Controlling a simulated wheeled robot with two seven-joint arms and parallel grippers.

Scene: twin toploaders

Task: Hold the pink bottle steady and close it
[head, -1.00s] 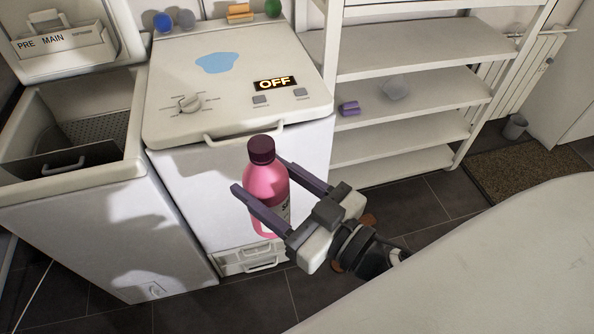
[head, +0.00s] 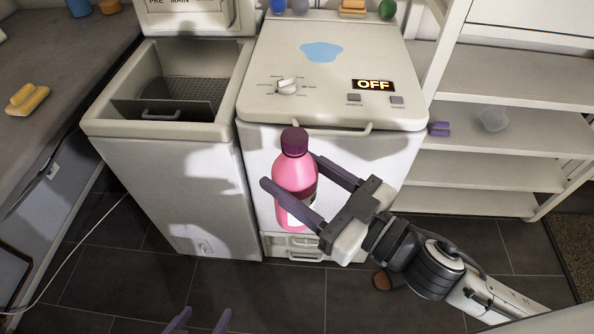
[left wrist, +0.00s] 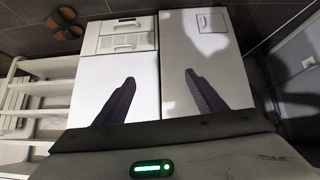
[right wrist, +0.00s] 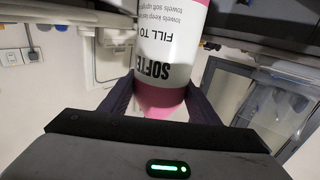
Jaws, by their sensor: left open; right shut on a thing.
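The pink bottle (head: 295,172) is upright in front of the right-hand toploader, with a dark maroon cap (head: 294,141) on its top. I cannot tell how tightly the cap sits. My right gripper (head: 293,176) is shut on the bottle's body, one finger on each side. In the right wrist view the bottle's white label (right wrist: 168,45) shows between the fingers. My left gripper (head: 200,321) is open and empty at the bottom edge of the head view, apart from the bottle. The left wrist view shows its spread fingers (left wrist: 158,85) with nothing between them.
The right toploader (head: 335,75) has a closed lid and an OFF display. The left toploader (head: 160,130) stands open beside it. White shelves (head: 500,140) stand at the right and a grey counter (head: 60,75) at the left. The dark floor (head: 150,270) between is mostly clear.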

